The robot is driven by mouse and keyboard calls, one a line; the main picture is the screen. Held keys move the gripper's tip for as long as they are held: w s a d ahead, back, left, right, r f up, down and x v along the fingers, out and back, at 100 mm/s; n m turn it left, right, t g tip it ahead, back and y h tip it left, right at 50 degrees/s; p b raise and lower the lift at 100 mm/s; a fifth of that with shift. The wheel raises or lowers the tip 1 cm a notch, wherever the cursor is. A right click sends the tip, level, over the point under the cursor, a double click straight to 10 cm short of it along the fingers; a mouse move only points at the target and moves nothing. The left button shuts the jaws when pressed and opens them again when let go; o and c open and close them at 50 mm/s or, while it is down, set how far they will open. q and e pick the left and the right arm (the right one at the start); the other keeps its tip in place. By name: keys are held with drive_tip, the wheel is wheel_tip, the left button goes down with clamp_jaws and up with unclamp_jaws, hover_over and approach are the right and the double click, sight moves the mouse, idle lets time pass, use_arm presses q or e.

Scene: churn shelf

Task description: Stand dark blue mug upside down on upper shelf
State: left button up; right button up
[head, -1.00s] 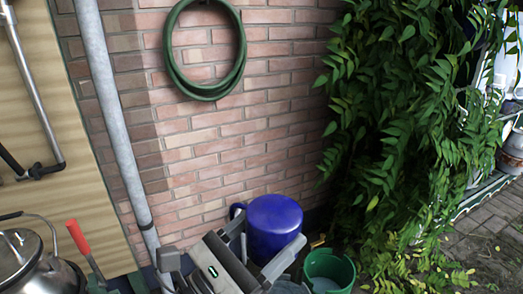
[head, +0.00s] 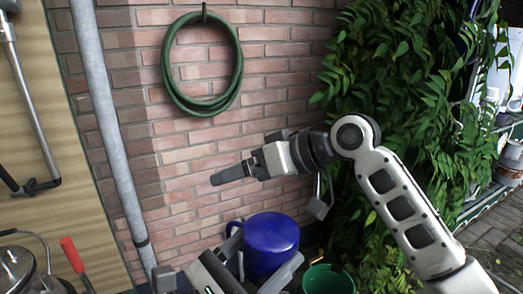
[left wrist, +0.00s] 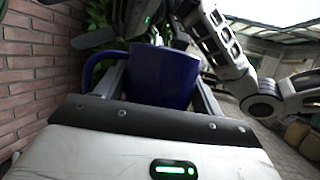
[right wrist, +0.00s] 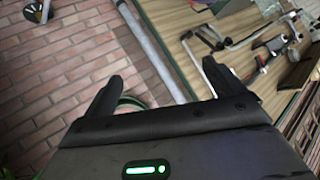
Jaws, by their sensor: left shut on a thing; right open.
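The dark blue mug (head: 272,240) is at the lower middle of the head view, with its smooth closed end up and its handle to the left. My left gripper (head: 258,266) is shut on it, one finger on each side. The left wrist view also shows the mug (left wrist: 165,75) between the fingers, handle to the left. My right gripper (head: 232,173) is raised in front of the brick wall, above the mug in the picture, pointing left. In the right wrist view it is open and empty (right wrist: 160,76).
A green pot (head: 328,281) stands just right of the mug. A coiled green hose (head: 236,70) hangs on the brick wall. A grey pipe (head: 105,130) runs down at left, near a metal vessel (head: 18,268) and a red handle (head: 72,254). Leafy vines (head: 390,80) fill the right.

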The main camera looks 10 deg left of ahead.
drive_tip(key=s+a+r+n+g+h, duration=0.1)
drive_tip(key=s+r+n+g+h, duration=0.1)
drive_tip(key=s+r+g+h, duration=0.25)
wheel_tip(320, 180, up, 5)
drive_tip(key=m+t+h, duration=0.2)
drive_tip(key=h, duration=0.5)
hover_over(262, 226)
wheel_tip(262, 226, down, 12)
drive_tip(key=shift+f, duration=0.1)
drive_tip(key=c, duration=1.1)
use_arm(q)
drive_tip(key=o, duration=1.2)
drive_tip(key=shift+c, duration=0.2)
drive_tip(key=shift+w+a, duration=0.1)
use_arm(e)
drive_tip(key=shift+h, duration=0.25)
